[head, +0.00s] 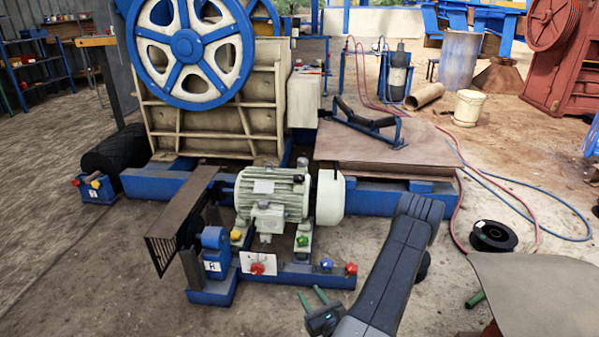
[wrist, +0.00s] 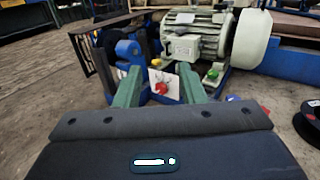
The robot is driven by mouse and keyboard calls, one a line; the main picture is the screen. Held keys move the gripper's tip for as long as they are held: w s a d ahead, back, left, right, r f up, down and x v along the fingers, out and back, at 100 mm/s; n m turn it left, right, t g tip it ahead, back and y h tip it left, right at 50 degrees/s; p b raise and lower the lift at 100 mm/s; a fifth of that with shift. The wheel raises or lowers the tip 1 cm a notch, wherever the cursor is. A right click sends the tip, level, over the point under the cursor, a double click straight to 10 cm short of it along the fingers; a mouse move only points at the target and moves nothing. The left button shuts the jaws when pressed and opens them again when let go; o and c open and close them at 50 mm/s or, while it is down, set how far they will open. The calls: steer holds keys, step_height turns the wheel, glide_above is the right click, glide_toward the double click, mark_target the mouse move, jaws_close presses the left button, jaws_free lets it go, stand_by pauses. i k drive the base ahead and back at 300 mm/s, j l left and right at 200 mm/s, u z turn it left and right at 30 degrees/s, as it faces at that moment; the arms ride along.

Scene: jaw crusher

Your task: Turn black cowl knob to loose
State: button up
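The pale motor (head: 272,195) sits on a blue frame, with its white rounded cowl (head: 330,198) at the right end. A small dark piece (head: 302,163) shows at the top between motor body and cowl; I cannot tell if it is the black cowl knob or how it is set. The motor (wrist: 197,38) and cowl (wrist: 250,40) also show in the wrist view. My gripper (head: 312,294) has green fingers, spread apart and empty, low in front of the frame and well short of the cowl. In the wrist view my gripper (wrist: 158,70) points towards the frame.
The frame carries a red knob (head: 257,268) on a white plate, plus green (head: 302,240), yellow (head: 236,235) and blue (head: 326,264) knobs. A belt guard (head: 180,220) stands left of the motor. A black reel (head: 493,236) and a brown sheet (head: 545,290) lie at right.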

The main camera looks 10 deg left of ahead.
mark_target(298, 178)
steer(key=i+j+z, duration=0.1)
steer(key=i+j, duration=0.2)
steer(key=i, duration=0.3)
steer(key=i+j+z, duration=0.15)
steer(key=i+j, duration=0.2)
steer(key=i, duration=0.2)
steer(key=i+j+z, duration=0.1)
steer(key=i+j, duration=0.3)
steer(key=i, duration=0.15)
